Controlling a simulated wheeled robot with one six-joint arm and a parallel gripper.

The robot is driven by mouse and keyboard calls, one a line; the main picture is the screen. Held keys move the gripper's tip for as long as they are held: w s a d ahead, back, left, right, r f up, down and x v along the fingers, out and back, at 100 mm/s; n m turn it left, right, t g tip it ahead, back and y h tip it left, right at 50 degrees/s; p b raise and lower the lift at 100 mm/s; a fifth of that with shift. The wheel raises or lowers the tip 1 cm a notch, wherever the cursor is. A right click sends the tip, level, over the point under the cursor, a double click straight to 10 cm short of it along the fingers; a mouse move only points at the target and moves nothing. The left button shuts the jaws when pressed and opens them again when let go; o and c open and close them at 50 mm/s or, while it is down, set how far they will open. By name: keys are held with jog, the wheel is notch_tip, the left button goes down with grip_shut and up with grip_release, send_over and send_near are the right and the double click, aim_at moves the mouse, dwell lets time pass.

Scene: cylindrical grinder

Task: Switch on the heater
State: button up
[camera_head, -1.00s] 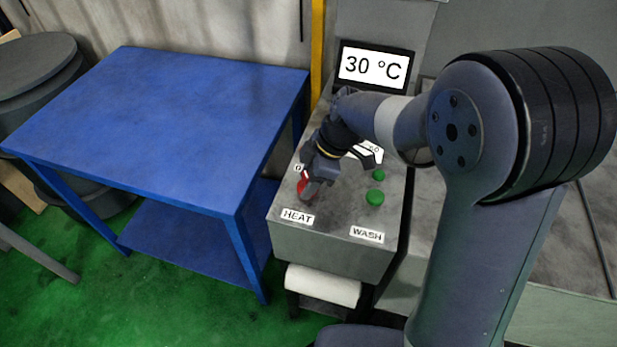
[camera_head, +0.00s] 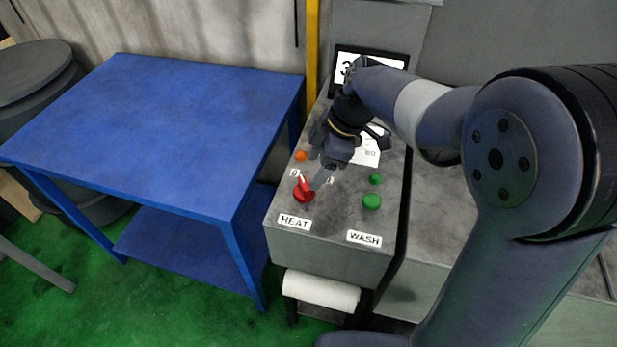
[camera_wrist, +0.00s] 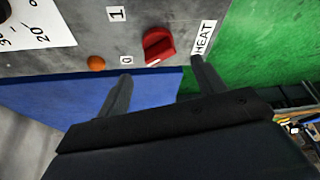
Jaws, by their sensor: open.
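The red rotary knob (camera_head: 303,191) sits on the grey control panel, just above the HEAT label (camera_head: 294,222). In the wrist view the knob (camera_wrist: 158,45) lies between a "0" label (camera_wrist: 126,60) and the HEAT label (camera_wrist: 203,38), with a "1" label (camera_wrist: 116,14) farther up. The knob's white mark points towards the "0" side. My gripper (camera_head: 317,170) is open and empty, just behind and right of the knob in the head view. In the wrist view its fingertips (camera_wrist: 161,69) are spread below the knob, apart from it.
An orange button or lamp (camera_head: 301,156) sits behind the knob. Green buttons (camera_head: 372,201) stand right of it by the WASH label (camera_head: 364,239). The temperature display (camera_head: 343,68) is mostly hidden by my arm. A blue table (camera_head: 170,130) stands left of the panel.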

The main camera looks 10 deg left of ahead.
aim_at(306, 183)
jog(key=v, duration=0.4)
jog(key=shift+d, duration=0.1)
jog(key=shift+w, duration=0.1)
jog(key=a+f+n, duration=0.1)
jog(key=f, duration=0.2)
jog(key=a+f+n, duration=0.1)
jog(key=f, duration=0.2)
jog(key=s+a+f+n+g, duration=0.1)
jog(key=a+f, duration=0.1)
jog(key=f, duration=0.2)
jog(key=shift+p, duration=0.4)
jog(key=shift+c, duration=0.5)
jog(key=c, duration=0.8)
jog(key=shift+c, duration=0.2)
